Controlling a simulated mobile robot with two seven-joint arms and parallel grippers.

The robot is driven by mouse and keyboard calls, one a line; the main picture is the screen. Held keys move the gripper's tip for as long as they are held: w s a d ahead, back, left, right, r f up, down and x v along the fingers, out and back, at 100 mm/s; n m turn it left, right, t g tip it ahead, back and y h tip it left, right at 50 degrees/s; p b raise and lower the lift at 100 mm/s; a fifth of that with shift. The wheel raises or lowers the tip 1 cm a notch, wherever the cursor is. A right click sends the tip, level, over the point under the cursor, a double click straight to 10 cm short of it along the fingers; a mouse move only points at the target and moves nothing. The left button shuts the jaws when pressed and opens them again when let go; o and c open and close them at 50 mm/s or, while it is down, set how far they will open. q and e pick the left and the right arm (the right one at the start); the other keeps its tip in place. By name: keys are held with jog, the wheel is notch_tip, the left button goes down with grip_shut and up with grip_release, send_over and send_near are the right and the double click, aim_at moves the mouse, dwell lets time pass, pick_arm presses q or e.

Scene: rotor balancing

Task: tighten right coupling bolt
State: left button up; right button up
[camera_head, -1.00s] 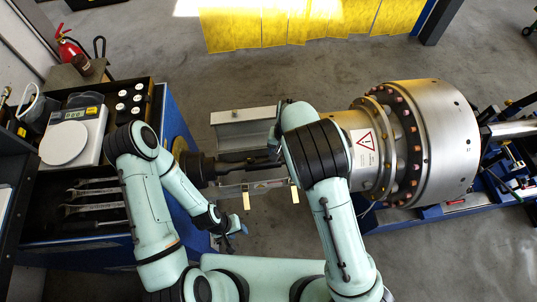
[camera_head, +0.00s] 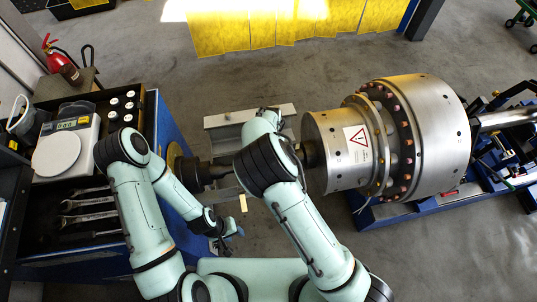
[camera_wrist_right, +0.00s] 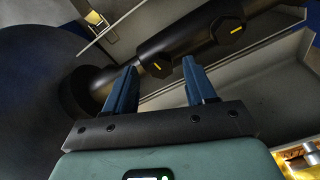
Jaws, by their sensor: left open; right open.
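The rotor (camera_head: 425,135) is a large silver drum with a ring of bolts, lying at the right. A dark shaft (camera_head: 205,172) lies left of it, partly hidden by my right arm. In the right wrist view, the black coupling (camera_wrist_right: 185,40) carries two dark hex bolt heads with yellow marks, one at the upper right (camera_wrist_right: 228,30) and one lower (camera_wrist_right: 157,66). My right gripper (camera_wrist_right: 158,68) is open and empty, its blue fingers pointing at the coupling near the lower bolt; contact cannot be told. My left gripper (camera_head: 228,232) is open beside the cart, with nothing seen in it.
A blue tool cart (camera_head: 172,120) at the left bears a white scale (camera_head: 62,150), several wrenches (camera_head: 88,212) and small white-topped items. A light metal beam (camera_head: 222,121) lies behind the shaft. Grey floor is free behind the beam.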

jog(key=shift+f, duration=0.85)
grip_shut()
jog(key=shift+m, duration=0.4)
jog(key=m, duration=0.4)
jog(key=shift+w+a+r+m, duration=0.1)
jog(key=shift+a+m, duration=0.05)
jog(key=shift+m, duration=0.25)
jog(key=m, duration=0.4)
jog(key=shift+w+m, duration=0.1)
jog(key=shift+m, duration=0.2)
jog(key=m, duration=0.4)
jog(key=shift+w, duration=0.1)
jog(key=shift+w+m, duration=0.1)
jog(key=shift+m, duration=2.7)
